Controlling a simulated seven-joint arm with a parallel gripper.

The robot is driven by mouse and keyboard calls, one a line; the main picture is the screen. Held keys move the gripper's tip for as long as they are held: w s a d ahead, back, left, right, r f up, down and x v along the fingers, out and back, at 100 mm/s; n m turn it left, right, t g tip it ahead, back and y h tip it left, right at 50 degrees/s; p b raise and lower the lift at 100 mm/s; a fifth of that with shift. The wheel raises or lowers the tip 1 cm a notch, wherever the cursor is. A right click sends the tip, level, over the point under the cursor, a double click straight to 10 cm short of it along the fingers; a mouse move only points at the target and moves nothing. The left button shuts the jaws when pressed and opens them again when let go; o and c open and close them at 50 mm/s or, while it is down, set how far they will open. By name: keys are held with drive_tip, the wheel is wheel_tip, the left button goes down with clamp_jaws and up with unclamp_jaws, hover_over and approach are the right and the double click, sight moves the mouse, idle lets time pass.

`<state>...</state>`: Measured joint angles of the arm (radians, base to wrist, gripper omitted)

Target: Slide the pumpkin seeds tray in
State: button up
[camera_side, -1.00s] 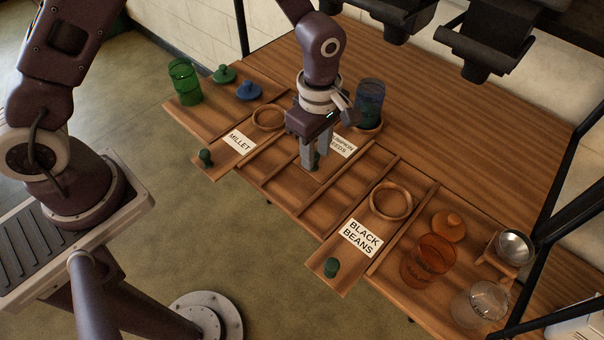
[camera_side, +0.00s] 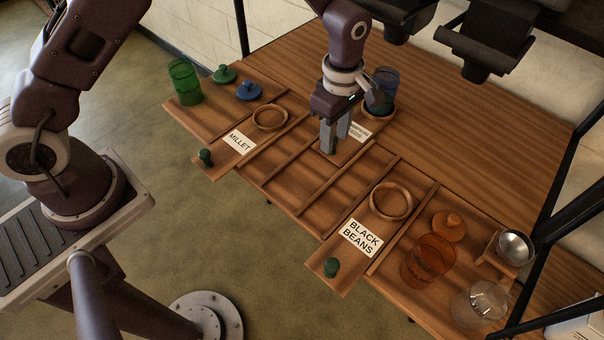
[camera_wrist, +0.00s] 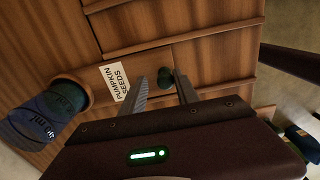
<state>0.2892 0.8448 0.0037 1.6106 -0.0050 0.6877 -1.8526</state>
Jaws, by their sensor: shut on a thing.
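The pumpkin seeds tray (camera_side: 347,150) is a narrow wooden slide with a white label (camera_side: 358,131), and its label also reads in the wrist view (camera_wrist: 115,82). A blue see-through jar (camera_side: 386,80) stands in the ring at the tray's far end, partly hidden by my wrist. My gripper (camera_side: 329,147) is shut on the green knob at the tray's near end. In the wrist view the knob (camera_wrist: 166,77) shows between the two fingers. The tray lies between wooden rails, set back among the other channels.
The millet tray (camera_side: 222,160) sticks out at the left, the black beans tray (camera_side: 328,258) at the front right. Green jar (camera_side: 184,83) and lids stand back left. Orange jar (camera_side: 428,262), clear jar (camera_side: 480,305) stand right. Wooden table is open behind the tray.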

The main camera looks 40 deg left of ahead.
drive_tip(key=shift+s, duration=0.25)
drive_tip(key=shift+r, duration=3.65)
drive_tip(key=s+a+r+m+t, duration=0.2)
drive_tip(key=s+a+r+m, duration=0.2)
drive_tip(key=s+r, duration=0.3)
drive_tip(key=s+a+r+m+t, duration=0.1)
drive_tip(key=s+a+r+m, duration=0.35)
drive_tip(key=r, duration=0.45)
drive_tip(key=s+a+r+m+t, duration=0.1)
drive_tip(key=s+a+m, duration=0.3)
drive_tip(key=s+m, duration=0.5)
drive_tip(key=s+t, duration=0.1)
drive_tip(key=s, duration=0.4)
drive_tip(key=shift+s+t, duration=0.3)
drive_tip(key=shift+s, duration=0.05)
